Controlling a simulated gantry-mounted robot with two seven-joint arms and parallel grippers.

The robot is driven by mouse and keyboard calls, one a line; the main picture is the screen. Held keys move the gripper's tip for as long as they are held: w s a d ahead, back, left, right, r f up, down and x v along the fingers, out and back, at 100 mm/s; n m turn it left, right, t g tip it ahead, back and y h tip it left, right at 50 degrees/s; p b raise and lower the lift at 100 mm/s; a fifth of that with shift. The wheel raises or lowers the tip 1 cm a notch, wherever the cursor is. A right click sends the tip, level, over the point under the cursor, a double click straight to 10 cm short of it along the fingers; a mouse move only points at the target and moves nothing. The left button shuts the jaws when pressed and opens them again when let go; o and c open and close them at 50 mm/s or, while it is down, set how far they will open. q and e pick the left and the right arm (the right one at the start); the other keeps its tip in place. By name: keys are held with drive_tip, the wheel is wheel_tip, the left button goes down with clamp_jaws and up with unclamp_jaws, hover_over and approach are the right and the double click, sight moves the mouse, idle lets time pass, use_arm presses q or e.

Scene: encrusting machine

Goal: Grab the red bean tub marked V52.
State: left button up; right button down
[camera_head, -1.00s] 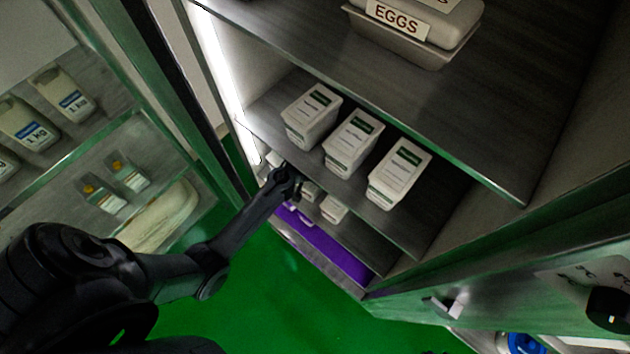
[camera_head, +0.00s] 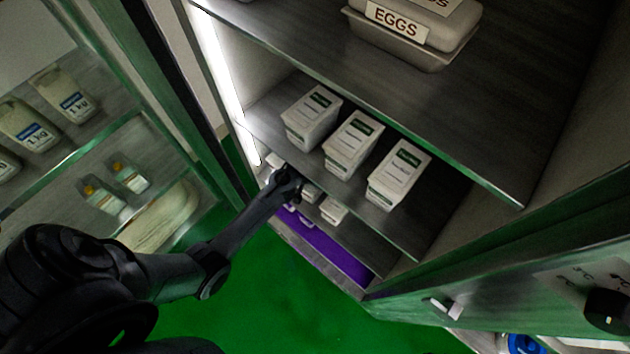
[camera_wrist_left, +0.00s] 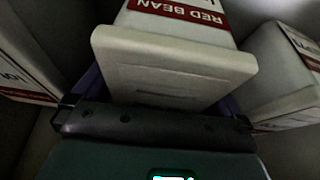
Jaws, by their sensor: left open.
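A white tub with a red label reading RED BEAN, upside down (camera_wrist_left: 175,65), fills the middle of the left wrist view, its rim facing my gripper. Its code is cut off at the top edge, so I cannot read V52. My left gripper (camera_wrist_left: 155,115) is open, with its jaws spread towards either side of this tub; I cannot tell if they touch it. In the head view my left gripper (camera_head: 284,187) is at the lower shelf, among small white tubs (camera_head: 333,210) partly hidden under the shelf above. My right gripper is not in view.
White tubs with red labels flank the tub closely, on the left (camera_wrist_left: 25,65) and right (camera_wrist_left: 280,75). Green-labelled tubs (camera_head: 352,143) stand on the shelf above. A purple surface (camera_head: 335,255) lies below. The cabinet door (camera_head: 150,120) stands open at left.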

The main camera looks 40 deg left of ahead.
use_arm(q)
drive_tip(key=c, duration=1.3)
drive_tip(key=shift+w+r, duration=0.1)
drive_tip(key=shift+c, duration=1.1)
drive_tip(key=shift+r, duration=0.15)
